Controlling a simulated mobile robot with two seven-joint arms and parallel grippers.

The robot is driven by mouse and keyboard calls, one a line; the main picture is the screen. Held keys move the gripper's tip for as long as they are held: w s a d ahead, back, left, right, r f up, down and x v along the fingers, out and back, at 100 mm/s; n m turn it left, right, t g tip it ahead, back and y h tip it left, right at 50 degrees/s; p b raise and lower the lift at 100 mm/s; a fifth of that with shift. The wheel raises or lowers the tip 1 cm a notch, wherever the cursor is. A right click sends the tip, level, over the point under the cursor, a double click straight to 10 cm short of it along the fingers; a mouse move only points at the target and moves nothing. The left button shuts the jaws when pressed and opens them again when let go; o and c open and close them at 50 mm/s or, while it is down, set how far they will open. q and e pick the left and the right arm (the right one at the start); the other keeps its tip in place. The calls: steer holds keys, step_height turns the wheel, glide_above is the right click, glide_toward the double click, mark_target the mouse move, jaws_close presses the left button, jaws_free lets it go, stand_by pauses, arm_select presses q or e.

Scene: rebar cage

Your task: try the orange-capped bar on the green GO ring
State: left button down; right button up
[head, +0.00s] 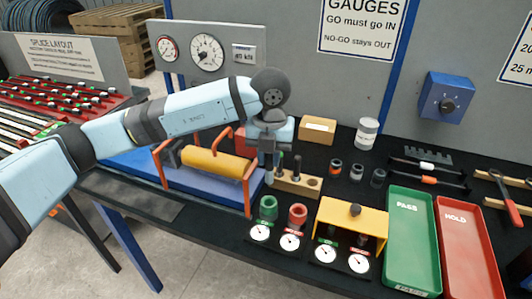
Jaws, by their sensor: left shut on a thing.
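The green ring (268,207) stands at the table's front edge, left of a red ring (298,214). My left gripper (273,172) points down behind the green ring, at the left end of a wooden block with holes (312,184). It is shut on a slim dark piece that is mostly hidden by the fingers; I cannot tell its cap colour or whether it is still in the block. A dark upright bar (297,169) stands in the block, just right of the gripper. My right gripper is not in view.
White dials (289,242) sit in front of the rings. A yellow gauge stand (350,222), a green PASS tray (411,240) and a red HOLD tray (466,245) stand to the right. An orange-framed yellow roller (215,165) is close on the left.

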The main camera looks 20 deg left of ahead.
mark_target(269, 169)
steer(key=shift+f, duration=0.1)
arm_select(q)
step_height(269, 169, down, 5)
steer(key=b, duration=0.4)
steer(key=shift+f+b, duration=0.45)
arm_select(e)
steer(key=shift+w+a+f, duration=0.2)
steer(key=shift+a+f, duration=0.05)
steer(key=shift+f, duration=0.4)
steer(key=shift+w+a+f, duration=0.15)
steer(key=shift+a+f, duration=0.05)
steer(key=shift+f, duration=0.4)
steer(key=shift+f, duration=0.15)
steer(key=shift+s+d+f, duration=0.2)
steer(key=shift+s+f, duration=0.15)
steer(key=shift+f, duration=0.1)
